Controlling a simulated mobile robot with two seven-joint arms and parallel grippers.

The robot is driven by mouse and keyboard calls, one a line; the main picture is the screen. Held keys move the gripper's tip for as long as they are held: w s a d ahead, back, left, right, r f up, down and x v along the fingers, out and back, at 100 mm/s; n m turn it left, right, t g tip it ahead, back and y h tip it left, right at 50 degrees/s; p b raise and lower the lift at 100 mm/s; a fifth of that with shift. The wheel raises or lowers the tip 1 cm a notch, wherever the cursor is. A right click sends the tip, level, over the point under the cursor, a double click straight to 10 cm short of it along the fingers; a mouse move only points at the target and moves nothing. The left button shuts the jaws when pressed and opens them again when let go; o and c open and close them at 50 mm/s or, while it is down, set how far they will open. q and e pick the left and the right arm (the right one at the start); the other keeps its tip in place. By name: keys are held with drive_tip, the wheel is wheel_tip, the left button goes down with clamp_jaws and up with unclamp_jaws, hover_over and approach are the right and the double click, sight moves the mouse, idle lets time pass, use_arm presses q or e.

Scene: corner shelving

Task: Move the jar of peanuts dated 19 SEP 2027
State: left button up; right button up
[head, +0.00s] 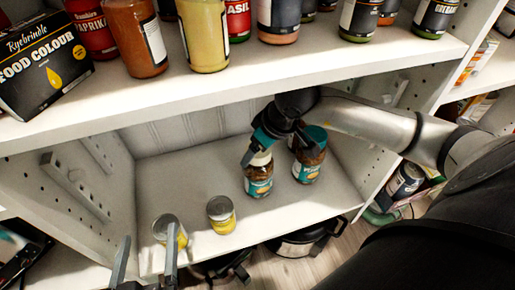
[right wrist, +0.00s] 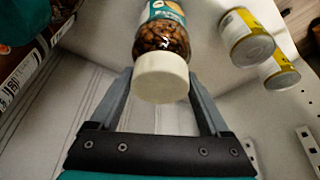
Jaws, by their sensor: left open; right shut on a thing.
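A peanut jar (head: 259,182) with a pale lid and a teal label stands on the lower shelf board. My right gripper (head: 262,146) reaches down from above and is shut on this jar at its lid. In the right wrist view the same jar (right wrist: 161,42) sits between the two fingers (right wrist: 161,82). A second jar (head: 308,168) with a teal lid stands just to its right, partly hidden by my right gripper. No date is readable on either jar. My left gripper (head: 146,262) is open and empty at the lower left, in front of the shelf.
Two small yellow-labelled cans (head: 221,214) stand left of the jars on the same board. The upper shelf (head: 300,70) holds several jars and a black food colour box (head: 40,65) close above. Dark pots (head: 305,240) lie below. Free board lies between cans and jars.

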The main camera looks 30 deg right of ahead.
clamp_jaws()
use_arm(q)
drive_tip(key=shift+s, duration=0.1)
use_arm(e)
drive_tip(key=shift+s, duration=0.15)
